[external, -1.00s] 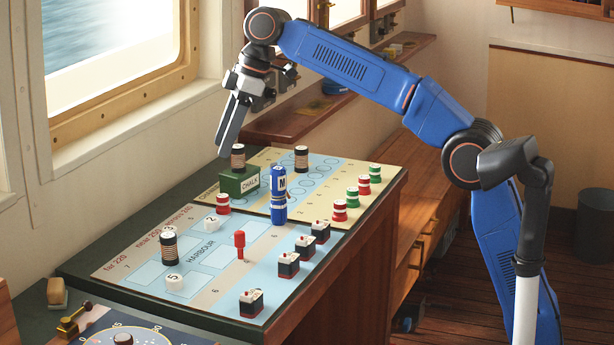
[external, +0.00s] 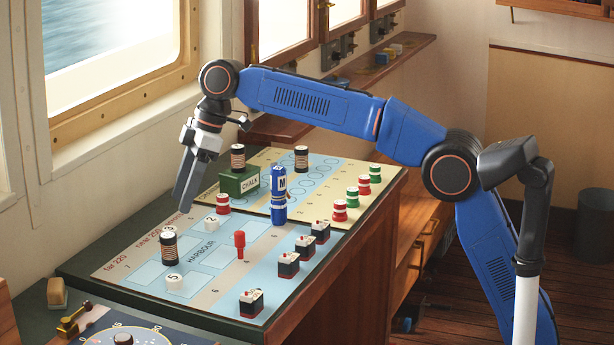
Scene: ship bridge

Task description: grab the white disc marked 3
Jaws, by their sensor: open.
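I cannot make out a white disc marked 3. Two small white pieces show on the harbour board (external: 130,272): one marked 2 (external: 211,225) and one marked 5 (external: 174,282). My gripper (external: 186,204) points down above the far left edge of the board, left of the piece marked 2 and beyond the dark ribbed spool (external: 168,247). It is open and holds nothing that I can see. Its fingers overlap in this view and cover a bit of the board's edge.
The window wall (external: 110,165) is close behind my gripper.

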